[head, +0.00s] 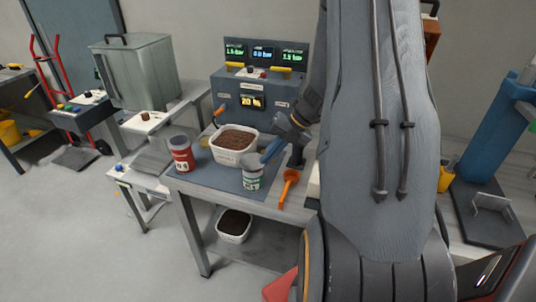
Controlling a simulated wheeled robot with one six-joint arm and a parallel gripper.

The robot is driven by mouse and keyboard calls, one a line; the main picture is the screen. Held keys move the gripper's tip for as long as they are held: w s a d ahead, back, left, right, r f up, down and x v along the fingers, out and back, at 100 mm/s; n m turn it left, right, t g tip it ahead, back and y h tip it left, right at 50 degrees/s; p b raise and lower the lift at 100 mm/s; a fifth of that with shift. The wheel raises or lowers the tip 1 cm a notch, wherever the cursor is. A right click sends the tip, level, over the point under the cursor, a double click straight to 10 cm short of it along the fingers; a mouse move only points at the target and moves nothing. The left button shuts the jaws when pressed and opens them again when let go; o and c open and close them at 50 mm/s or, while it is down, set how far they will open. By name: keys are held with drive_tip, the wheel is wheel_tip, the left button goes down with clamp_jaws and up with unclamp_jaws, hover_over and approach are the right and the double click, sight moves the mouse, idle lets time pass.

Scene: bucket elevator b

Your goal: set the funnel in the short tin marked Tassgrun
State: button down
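A short white tin with a green band (252,181) stands at the front of the blue-grey mat; its lettering is too small to read. A blue-grey piece (252,162), perhaps the funnel, is at the tin's mouth. I cannot tell whether it sits in the tin or is only above it. My gripper (284,140) is just up and right of it, partly hidden by my arm. Whether its fingers are open or closed on that piece is unclear. An orange piece with a round cup and narrow stem (290,177) lies right of the tin.
A white tub of brown granules (234,140) stands behind the tin, and a taller red tin (181,154) to the left. A control box with displays (252,97) is at the back. Another tub (234,225) sits on the lower shelf. My arm hides the bench's right side.

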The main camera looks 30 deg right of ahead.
drive_tip(key=c, duration=2.4)
unclamp_jaws()
drive_tip(key=shift+f, duration=0.15)
drive_tip(key=shift+c, duration=0.2)
drive_tip(key=o, duration=0.5)
drive_tip(key=shift+c, duration=0.2)
wheel_tip(320, 180, up, 8)
drive_tip(key=p, duration=0.6)
